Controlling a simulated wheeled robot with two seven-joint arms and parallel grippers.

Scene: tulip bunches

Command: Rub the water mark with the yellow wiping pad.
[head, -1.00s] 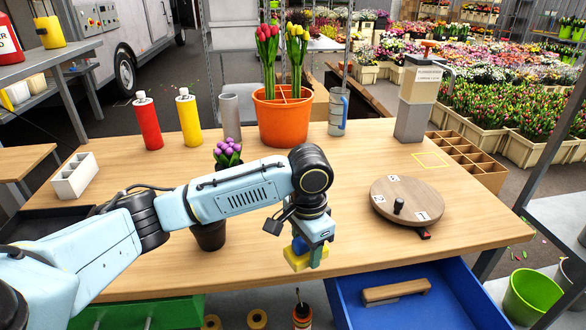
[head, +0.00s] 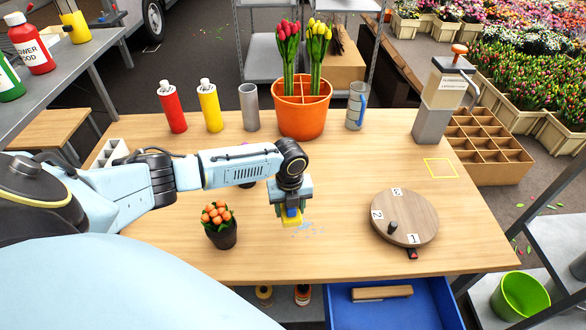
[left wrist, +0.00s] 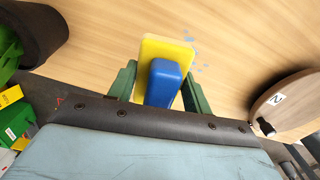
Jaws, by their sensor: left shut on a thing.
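The yellow wiping pad (head: 292,221) with its blue handle (left wrist: 163,82) is held in my left gripper (head: 290,208). The fingers are shut on the handle, one on each side in the left wrist view. The yellow face (left wrist: 167,48) points toward the table. The water mark (head: 305,226) is a patch of pale blue specks on the wood, just right of the pad; it also shows in the left wrist view (left wrist: 195,58). The pad hides whatever lies under it, and I cannot tell whether it touches the wood. My right gripper is not in view.
A round wooden turntable (head: 404,215) with numbered labels stands right of the mark. A pot of orange tulips (head: 219,224) stands left of the pad. An orange pot (head: 301,112) and bottles line the back. An open blue drawer (head: 440,306) juts out in front.

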